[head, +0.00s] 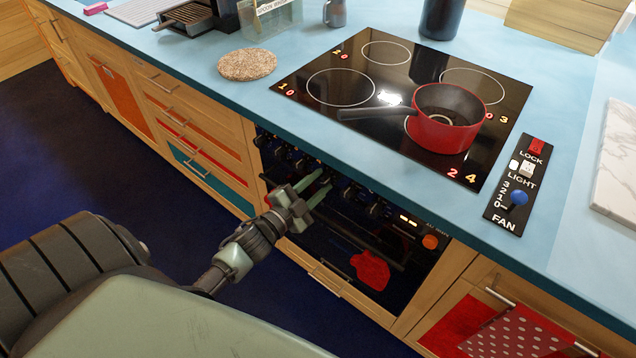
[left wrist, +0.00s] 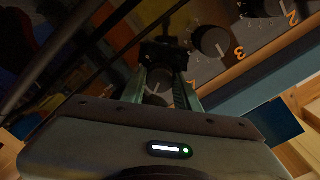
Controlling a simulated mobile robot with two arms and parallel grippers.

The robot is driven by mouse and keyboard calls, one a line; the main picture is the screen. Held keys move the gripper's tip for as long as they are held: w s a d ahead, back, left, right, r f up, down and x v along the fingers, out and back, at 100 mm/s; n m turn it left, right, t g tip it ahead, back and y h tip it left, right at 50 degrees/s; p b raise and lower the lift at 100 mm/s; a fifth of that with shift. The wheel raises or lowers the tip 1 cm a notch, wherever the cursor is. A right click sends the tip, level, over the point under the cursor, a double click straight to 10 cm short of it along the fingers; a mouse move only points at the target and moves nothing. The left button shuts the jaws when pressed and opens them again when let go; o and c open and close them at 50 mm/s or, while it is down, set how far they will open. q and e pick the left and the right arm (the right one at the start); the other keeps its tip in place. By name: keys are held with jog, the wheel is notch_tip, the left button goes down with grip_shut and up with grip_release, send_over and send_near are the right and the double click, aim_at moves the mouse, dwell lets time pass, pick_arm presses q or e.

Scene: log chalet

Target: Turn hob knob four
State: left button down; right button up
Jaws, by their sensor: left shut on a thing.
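My left gripper (head: 322,186) reaches the dark oven front (head: 345,225) below the worktop and is shut on a knob in its control row. More dark knobs (head: 375,207) show right of the gripper in the head view. The hob (head: 345,115) carries a red saucepan (head: 440,135) at its front right, where the markings read 2 and 4. My right gripper is not in view.
The blue worktop edge (head: 400,195) overhangs the knobs. A fan panel (head: 512,185) is right of the hob, a cork mat (head: 247,64) left of it. A red mitt-like shape (head: 370,270) shows on the oven door. The dark floor (head: 140,180) is clear.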

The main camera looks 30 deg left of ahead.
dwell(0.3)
pick_arm(q)
jog(key=c, duration=1)
grip_release()
jog(key=shift+c, duration=0.2)
jog(key=s, duration=0.7)
jog(key=shift+s+a+r+b, duration=0.2)
jog(key=shift+s+a+b, duration=0.15)
jog(key=shift+s, duration=0.05)
